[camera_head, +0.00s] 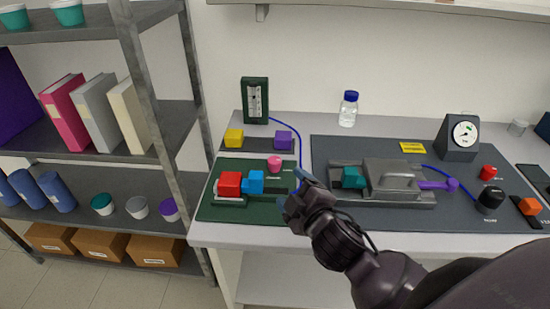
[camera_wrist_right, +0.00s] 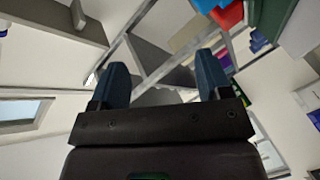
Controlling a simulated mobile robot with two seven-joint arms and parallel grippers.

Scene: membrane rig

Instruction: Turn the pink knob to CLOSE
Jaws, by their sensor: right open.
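The pink knob (camera_head: 275,162) stands on the dark green board (camera_head: 225,168) at the left of the bench, behind a blue block (camera_head: 254,182) and a red block (camera_head: 230,183). Any markings by the knob are too small to read. My right gripper (camera_head: 293,196) is open and empty, in front and to the right of the knob, apart from it, over the board's right edge. In the right wrist view its two fingers (camera_wrist_right: 162,68) are spread with nothing between them. The red block (camera_wrist_right: 230,16) shows at the top there. My left gripper is not in view.
A grey mat (camera_head: 330,215) to the right carries a grey clamp-like device (camera_head: 392,175) with a purple lever (camera_head: 437,185). A gauge (camera_head: 462,135) and a dark meter (camera_head: 255,100) stand behind. A blue tube (camera_head: 283,125) runs near the knob. Shelves (camera_head: 150,90) stand left.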

